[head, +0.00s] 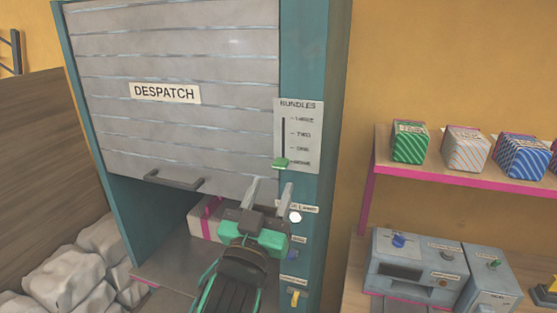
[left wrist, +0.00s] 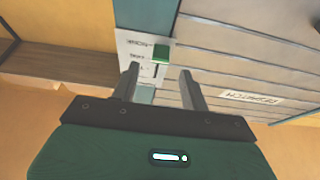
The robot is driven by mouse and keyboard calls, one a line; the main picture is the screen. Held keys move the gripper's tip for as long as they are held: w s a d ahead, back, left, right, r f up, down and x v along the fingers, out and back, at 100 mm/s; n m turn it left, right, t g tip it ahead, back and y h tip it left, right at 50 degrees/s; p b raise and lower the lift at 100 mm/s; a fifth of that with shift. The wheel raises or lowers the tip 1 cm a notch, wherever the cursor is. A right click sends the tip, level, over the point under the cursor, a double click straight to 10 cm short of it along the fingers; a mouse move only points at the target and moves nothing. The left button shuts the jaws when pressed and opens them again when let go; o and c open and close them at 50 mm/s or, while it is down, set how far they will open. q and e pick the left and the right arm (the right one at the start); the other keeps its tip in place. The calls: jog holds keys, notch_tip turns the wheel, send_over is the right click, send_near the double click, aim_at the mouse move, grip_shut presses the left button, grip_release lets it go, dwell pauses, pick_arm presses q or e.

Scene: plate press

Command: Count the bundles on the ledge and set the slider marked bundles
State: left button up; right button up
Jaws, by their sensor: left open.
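The slider panel marked BUNDLES (head: 299,130) is on the teal post right of the DESPATCH shutter. Its green slider knob (head: 281,163) sits at the bottom mark, NONE. My left gripper (head: 271,186) is open, its fingertips just below the knob. In the left wrist view, the green knob (left wrist: 161,53) shows beyond and between the open fingertips (left wrist: 159,74); I see no contact. Striped wrapped bundles stand on a pink-edged shelf (head: 460,173) at right: green (head: 410,143), whitish (head: 466,150), blue (head: 521,157), and a reddish one cut off by the edge.
The grey DESPATCH shutter (head: 170,70) is partly raised, with a handle (head: 174,181). A pale box with a pink band (head: 204,219) lies in the opening below. Other small controls run down the post. Grey sacks (head: 75,270) lie at left, grey machines (head: 418,265) at lower right.

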aim_at(279, 169)
pick_arm(q)
jog(key=p+x, duration=0.1)
jog(key=x, duration=0.3)
jog(key=shift+w+r, duration=0.15)
jog(key=shift+r, duration=0.05)
jog(key=shift+w+d+r+p, duration=0.1)
jog(key=shift+w+d+p, duration=0.15)
jog(key=shift+w, duration=0.25)
grip_shut()
